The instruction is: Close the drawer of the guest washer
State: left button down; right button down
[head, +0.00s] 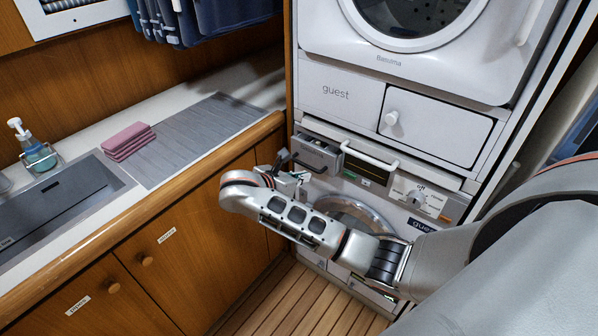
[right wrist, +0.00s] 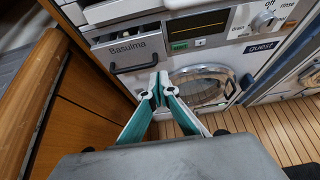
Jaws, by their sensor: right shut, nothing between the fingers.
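The guest washer (head: 425,226) is the lower white machine, with a "guest" label, a dial and a round door. It also shows in the right wrist view (right wrist: 262,48). Its grey drawer (head: 318,150) is at the upper left of its front and appears to stand out from the panel. In the right wrist view the drawer front (right wrist: 128,49) reads "Basuima" and has a dark bar handle. My right gripper (head: 290,168) is shut and empty, just in front of the drawer's handle side. In the wrist view its teal fingertips (right wrist: 158,88) meet below the handle; contact cannot be told. My left gripper is out of view.
A wooden counter (head: 232,145) with cabinets runs close along the left, with folded pink cloths (head: 128,141) on it. A second machine (head: 400,55) is above, over a white panel with a knobbed compartment (head: 430,122). The plank floor (head: 290,305) is clear.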

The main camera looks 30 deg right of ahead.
send_near(330, 166)
jog(key=x, duration=0.5)
jog(key=shift+f, duration=0.25)
jog(key=shift+w+d, duration=0.2)
jog(key=shift+d, duration=0.35)
jog(key=shift+w, duration=0.1)
